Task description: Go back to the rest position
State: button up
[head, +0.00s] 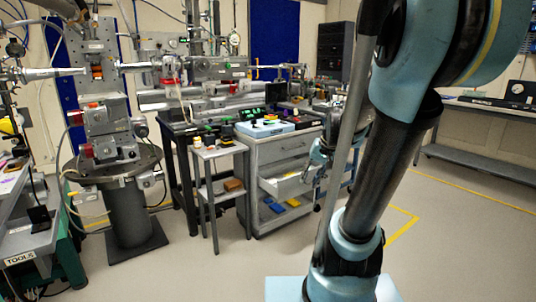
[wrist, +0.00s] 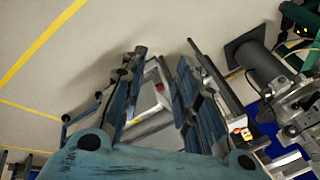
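My gripper (wrist: 161,58) shows in the wrist view with its two dark blue fingers well apart. In the head view my gripper (head: 318,172) is partly hidden behind my own arm, in front of the grey drawer cabinet (head: 262,212). My arm fills much of the right half of the head view, bent with its elbow high.
The cabinet's white drawer (head: 290,186) stands open near my gripper. A small side stand (head: 218,150) is left of the cabinet. A beamline post (head: 128,205) and tool bench (head: 22,235) stand farther left. A shelf bench (head: 485,150) is at right. The front floor is clear.

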jog(key=s+d+f+h, duration=0.1)
jog(key=s+f, duration=0.1)
jog(key=s, duration=0.3)
jog(key=s+d+f+n+h, duration=0.1)
jog(key=s+f, duration=0.1)
jog(key=s, duration=0.4)
jog(key=s+d+f+n+g+h, duration=0.1)
jog(key=s+f, duration=0.1)
jog(key=s, duration=0.4)
jog(key=shift+d+f, duration=0.2)
jog(key=shift+f, duration=0.15)
jog(key=shift+w+f, duration=0.2)
jog(key=shift+w, duration=0.25)
dwell(0.7)
